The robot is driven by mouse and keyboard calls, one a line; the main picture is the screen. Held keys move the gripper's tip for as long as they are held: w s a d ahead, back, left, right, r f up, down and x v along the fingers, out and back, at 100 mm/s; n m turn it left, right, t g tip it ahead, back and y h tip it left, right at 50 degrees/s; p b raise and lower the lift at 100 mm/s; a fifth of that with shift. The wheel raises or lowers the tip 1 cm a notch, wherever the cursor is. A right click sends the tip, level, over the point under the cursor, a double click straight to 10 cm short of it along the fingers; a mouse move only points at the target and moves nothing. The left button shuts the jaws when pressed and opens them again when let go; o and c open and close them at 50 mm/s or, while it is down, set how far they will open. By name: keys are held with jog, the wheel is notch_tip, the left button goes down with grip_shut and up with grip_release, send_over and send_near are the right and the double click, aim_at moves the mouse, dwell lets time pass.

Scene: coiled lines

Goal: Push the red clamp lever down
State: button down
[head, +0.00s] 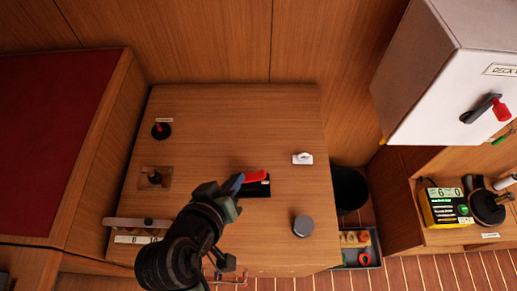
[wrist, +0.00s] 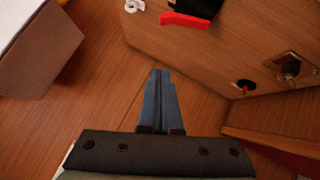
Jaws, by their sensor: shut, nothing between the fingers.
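The red clamp lever (head: 256,176) sits on its black base (head: 259,190) on the wooden table, near the middle of the top. In the wrist view the red lever (wrist: 185,20) shows at the top, with its black base (wrist: 199,7) beside it. My gripper (head: 237,183) is shut and empty. In the head view its tips are just left of the lever's left end. In the wrist view the closed fingers (wrist: 161,75) are below the lever in the picture, with a visible gap. I cannot tell the height between them.
On the wooden tabletop (head: 220,115) are a red-topped knob (head: 160,130), a metal toggle (head: 154,177), a white fitting (head: 302,158) and a grey round knob (head: 302,226). A white cabinet (head: 430,90) stands at right. A dark bin (head: 349,190) is beside the table.

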aim_at(265, 177)
jog(key=w+d+f, duration=0.1)
jog(key=w+f, duration=0.1)
jog(key=f, duration=0.1)
jog(key=w+d+f, duration=0.1)
jog(key=w+f, duration=0.1)
jog(key=f, duration=0.1)
jog(key=w+d+f+b, duration=0.1)
jog(key=w+d+f, duration=0.1)
jog(key=f, duration=0.1)
jog(key=shift+w+f, duration=0.15)
jog(key=shift+f, duration=0.25)
jog(key=shift+d+f, duration=0.25)
jog(key=shift+f, duration=0.25)
jog(key=shift+d+f+y+p, duration=0.25)
jog(key=shift+d+y+p, duration=0.15)
jog(key=shift+p, duration=0.35)
jog(key=shift+d+f, duration=0.25)
jog(key=shift+f, duration=0.2)
jog(key=shift+d+f, duration=0.2)
jog(key=shift+f, duration=0.25)
